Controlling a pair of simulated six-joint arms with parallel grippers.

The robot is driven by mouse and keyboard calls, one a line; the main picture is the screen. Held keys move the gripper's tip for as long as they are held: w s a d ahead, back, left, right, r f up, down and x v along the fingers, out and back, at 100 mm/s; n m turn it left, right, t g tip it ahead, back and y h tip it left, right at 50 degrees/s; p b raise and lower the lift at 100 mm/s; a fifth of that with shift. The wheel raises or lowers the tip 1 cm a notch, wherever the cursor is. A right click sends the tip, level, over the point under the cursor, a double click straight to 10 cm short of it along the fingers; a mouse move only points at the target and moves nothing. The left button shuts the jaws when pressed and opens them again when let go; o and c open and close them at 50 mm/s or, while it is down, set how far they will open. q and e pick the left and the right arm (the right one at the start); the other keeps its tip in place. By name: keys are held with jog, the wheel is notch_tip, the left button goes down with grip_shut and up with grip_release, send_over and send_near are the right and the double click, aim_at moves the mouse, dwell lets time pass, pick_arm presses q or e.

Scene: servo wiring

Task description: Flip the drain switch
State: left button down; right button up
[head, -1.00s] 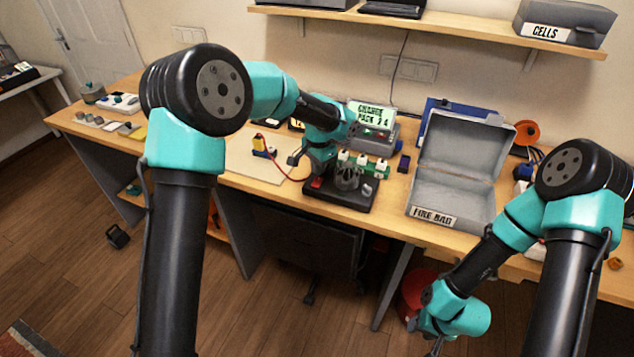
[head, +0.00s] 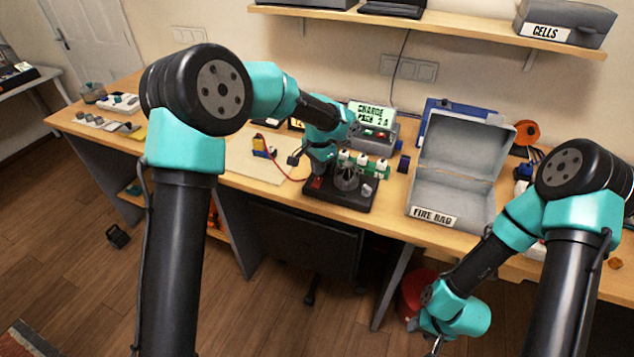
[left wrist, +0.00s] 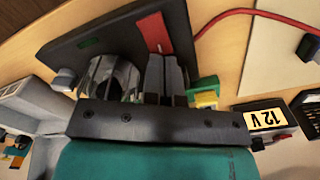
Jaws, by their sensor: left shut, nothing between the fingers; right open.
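A black drain board (head: 345,196) lies on the bench's front part, with a red switch-like piece (head: 317,183) at its left end. In the left wrist view the red piece (left wrist: 153,32) is a long strip on the black board (left wrist: 75,45). My left gripper (head: 322,168) is shut and empty, low over the board by the red piece. Its fingers (left wrist: 165,75) point toward the strip's near end; contact cannot be told. A ribbed round metal part (left wrist: 110,75) sits beside the fingers. My right gripper (head: 435,345) is open, low in front of the bench, partly cut off.
A charger (head: 372,133) with a lit screen stands behind the board. A grey open box marked FIRE BAG (head: 452,190) stands to the right.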

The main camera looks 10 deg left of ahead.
aim_at(319, 178)
pick_arm(q)
jog(key=shift+f, duration=1.3)
dwell(1.4)
jog(key=shift+r, duration=3.5)
